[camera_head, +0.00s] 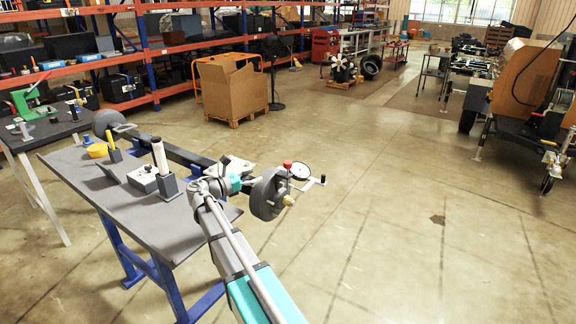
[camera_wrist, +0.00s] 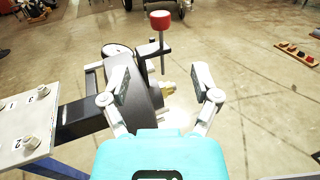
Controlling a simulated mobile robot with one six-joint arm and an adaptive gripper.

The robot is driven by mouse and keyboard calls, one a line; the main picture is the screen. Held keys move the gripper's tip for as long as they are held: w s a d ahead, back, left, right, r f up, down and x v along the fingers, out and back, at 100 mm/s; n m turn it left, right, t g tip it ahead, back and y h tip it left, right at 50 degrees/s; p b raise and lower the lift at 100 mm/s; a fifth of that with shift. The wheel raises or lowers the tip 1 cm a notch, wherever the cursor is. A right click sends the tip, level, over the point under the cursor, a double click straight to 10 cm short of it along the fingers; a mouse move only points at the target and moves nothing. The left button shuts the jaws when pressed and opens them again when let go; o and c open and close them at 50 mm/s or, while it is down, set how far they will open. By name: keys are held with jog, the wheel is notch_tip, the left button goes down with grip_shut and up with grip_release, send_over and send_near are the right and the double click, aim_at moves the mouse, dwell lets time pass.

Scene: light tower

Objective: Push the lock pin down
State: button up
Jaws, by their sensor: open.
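The lock pin (camera_wrist: 160,20) has a red cap on a thin grey rod and stands up from a dark grey round housing (camera_wrist: 143,85) in the wrist view. In the head view its red cap (camera_head: 287,164) shows above the grey drum, beside the dial gauge (camera_head: 301,171). My gripper (camera_wrist: 162,78) is open, with its two fingers spread apart on either side of the housing in the picture, and nothing is between them in its grip. The pin cap appears beyond the fingertips. In the head view my gripper (camera_head: 248,182) is just left of the drum, partly hidden by my wrist.
The drum sits at the end of a dark beam (camera_head: 175,152) along a grey workbench (camera_head: 170,222). A white-topped block (camera_head: 143,178) and a post (camera_head: 160,158) stand on the bench. A numbered plate (camera_wrist: 25,115) lies left in the wrist view. Floor right of the drum is clear.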

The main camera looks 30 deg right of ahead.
aim_at(288, 162)
jog(key=d, duration=1.3)
jog(key=shift+d, duration=0.35)
grip_shut()
